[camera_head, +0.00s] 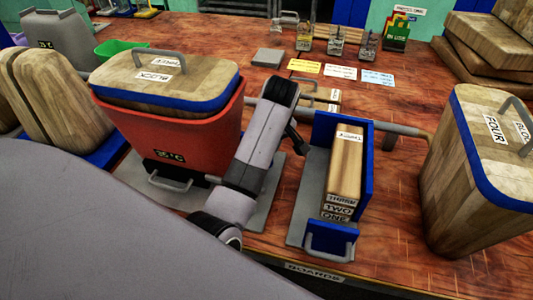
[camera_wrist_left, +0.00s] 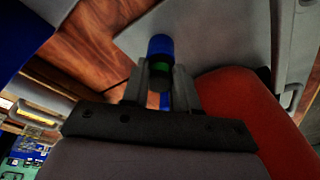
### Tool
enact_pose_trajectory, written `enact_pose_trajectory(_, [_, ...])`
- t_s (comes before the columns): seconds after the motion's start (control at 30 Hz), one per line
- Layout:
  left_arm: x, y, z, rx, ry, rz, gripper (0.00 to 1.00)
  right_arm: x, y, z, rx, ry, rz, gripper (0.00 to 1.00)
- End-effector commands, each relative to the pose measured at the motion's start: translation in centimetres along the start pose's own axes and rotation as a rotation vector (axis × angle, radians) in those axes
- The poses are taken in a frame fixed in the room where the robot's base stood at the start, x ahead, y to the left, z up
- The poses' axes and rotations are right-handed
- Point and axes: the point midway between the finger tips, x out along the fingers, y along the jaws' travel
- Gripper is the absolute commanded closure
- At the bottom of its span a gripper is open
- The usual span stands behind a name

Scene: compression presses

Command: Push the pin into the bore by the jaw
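My left gripper (camera_head: 298,141) is at the left side of the blue jaw (camera_head: 323,130) in the head view. In the left wrist view its fingers (camera_wrist_left: 161,72) stand on both sides of a pin (camera_wrist_left: 159,46) with a blue end and a green band, and look shut on it. The pin cannot be made out in the head view. The bore is not clearly visible. A wooden board (camera_head: 346,160) marked THREE stands on edge inside the blue frame. My right gripper is not in view.
A red bin (camera_head: 180,140) with a wooden block in it stands left of my arm. A large wooden block (camera_head: 470,170) marked FOUR stands at the right. A grey bar (camera_head: 400,128) runs right of the jaw. Cards (camera_head: 340,72) lie behind.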

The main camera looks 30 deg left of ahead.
Motion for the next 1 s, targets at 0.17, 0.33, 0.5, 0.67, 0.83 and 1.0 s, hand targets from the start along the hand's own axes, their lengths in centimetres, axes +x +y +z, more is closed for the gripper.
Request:
enact_pose_trajectory(0.17, [-0.3,0.0,-0.1,0.0,0.001,0.001,1.0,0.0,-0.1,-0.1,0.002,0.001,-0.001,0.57])
enact_pose_trajectory(0.33, [-0.7,0.0,-0.2,0.0,0.001,0.0,1.0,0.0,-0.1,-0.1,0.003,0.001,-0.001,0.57])
enact_pose_trajectory(0.5, [-1.1,0.1,-0.3,0.0,0.001,0.001,1.0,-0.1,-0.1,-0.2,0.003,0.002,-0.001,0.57])
enact_pose_trajectory(0.67, [-1.5,0.1,-0.4,0.0,0.002,0.002,1.0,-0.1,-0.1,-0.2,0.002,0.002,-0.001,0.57])
enact_pose_trajectory(0.83, [-1.9,0.1,-0.5,0.0,0.001,0.002,1.0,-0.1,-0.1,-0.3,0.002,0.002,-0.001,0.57])
enact_pose_trajectory(1.0, [-2.3,0.1,-0.6,0.0,0.001,0.002,1.0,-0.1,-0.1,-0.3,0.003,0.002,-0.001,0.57])
